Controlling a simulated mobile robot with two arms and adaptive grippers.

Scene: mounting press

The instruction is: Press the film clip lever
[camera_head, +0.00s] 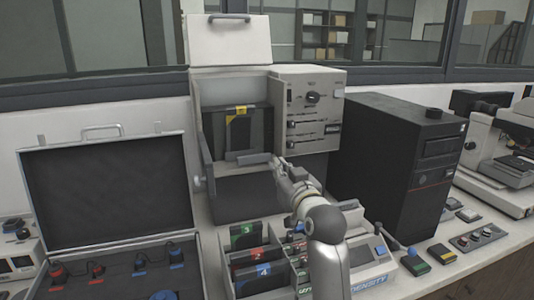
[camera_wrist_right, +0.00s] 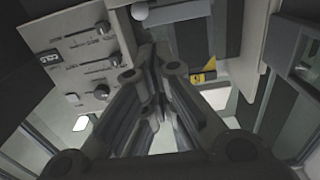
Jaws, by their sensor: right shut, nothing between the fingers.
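The mounting press (camera_head: 205,120) stands at the back of the bench, its lid (camera_head: 228,40) raised. A dark film holder with a yellow label (camera_head: 240,132) stands upright inside it. A grey bar, which looks like the film clip lever (camera_head: 250,158), lies across the front below the holder. My right gripper (camera_head: 276,166) is shut and empty at this bar's right end. I cannot tell whether they touch. In the right wrist view the closed fingers (camera_wrist_right: 150,105) point into the press, with the yellow label (camera_wrist_right: 203,78) beyond them. My left gripper is not in view.
A control panel with knobs and sliders (camera_head: 308,110) is right of the opening. A black computer tower (camera_head: 385,150) stands further right, a microscope (camera_head: 495,150) beyond it. An open case (camera_head: 105,190) is at left. A divided rack holds numbered holders (camera_head: 247,237) in front of the press.

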